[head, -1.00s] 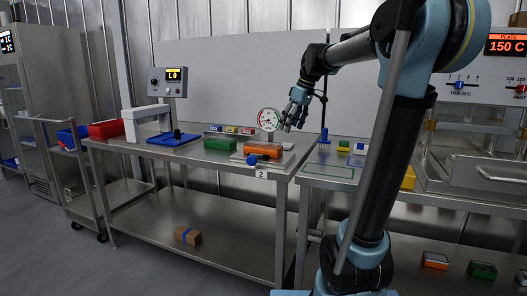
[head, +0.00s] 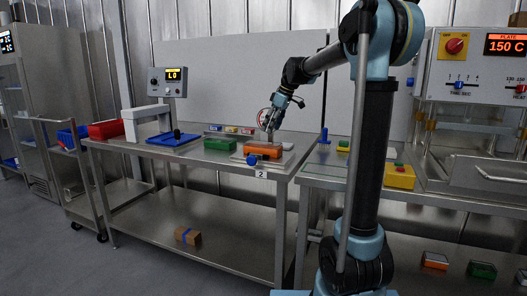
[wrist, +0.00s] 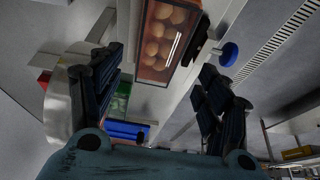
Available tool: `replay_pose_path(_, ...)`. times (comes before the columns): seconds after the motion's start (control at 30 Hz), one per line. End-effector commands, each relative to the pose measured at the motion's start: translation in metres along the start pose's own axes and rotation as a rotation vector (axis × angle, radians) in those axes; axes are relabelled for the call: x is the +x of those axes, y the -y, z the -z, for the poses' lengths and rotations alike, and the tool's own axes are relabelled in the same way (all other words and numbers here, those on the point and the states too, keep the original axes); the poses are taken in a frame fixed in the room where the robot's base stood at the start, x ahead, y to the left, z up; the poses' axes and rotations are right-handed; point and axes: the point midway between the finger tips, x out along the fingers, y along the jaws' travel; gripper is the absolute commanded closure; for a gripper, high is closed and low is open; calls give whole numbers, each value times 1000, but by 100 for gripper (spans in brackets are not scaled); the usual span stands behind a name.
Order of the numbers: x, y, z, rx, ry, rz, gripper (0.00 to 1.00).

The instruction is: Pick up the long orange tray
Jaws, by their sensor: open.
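The long orange tray (head: 263,150) lies on a pale flat base on the steel table, near its right end. In the wrist view the orange tray (wrist: 146,72) shows several round pale pieces inside, under what looks like a glossy cover. My gripper (head: 271,127) is just above the tray in the head view, pointing down, with its fingers apart. In the wrist view the gripper (wrist: 162,65) is open and empty, with the tray ahead between and beyond its fingertips. I cannot tell the exact gap to the tray.
A green tray (head: 219,144) sits left of the orange one. A blue knob (head: 252,160) is at the base's front. A round dial gauge (head: 266,117) stands behind, partly hidden by my gripper. The lower shelf holds a brown box (head: 188,236).

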Motion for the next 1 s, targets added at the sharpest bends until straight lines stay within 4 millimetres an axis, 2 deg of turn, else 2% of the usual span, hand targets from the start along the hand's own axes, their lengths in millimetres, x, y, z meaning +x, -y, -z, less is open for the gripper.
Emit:
replay_pose_path(0.13, 23, 0, 1, 0, 0, 0, 30)
replay_pose_path(0.47, 45, 0, 0, 0, 0, 0, 30)
replay_pose_path(0.73, 82, 0, 0, 0, 1, 1, 30)
replay_pose_path(1.0, 93, 0, 0, 0, 1, 0, 30)
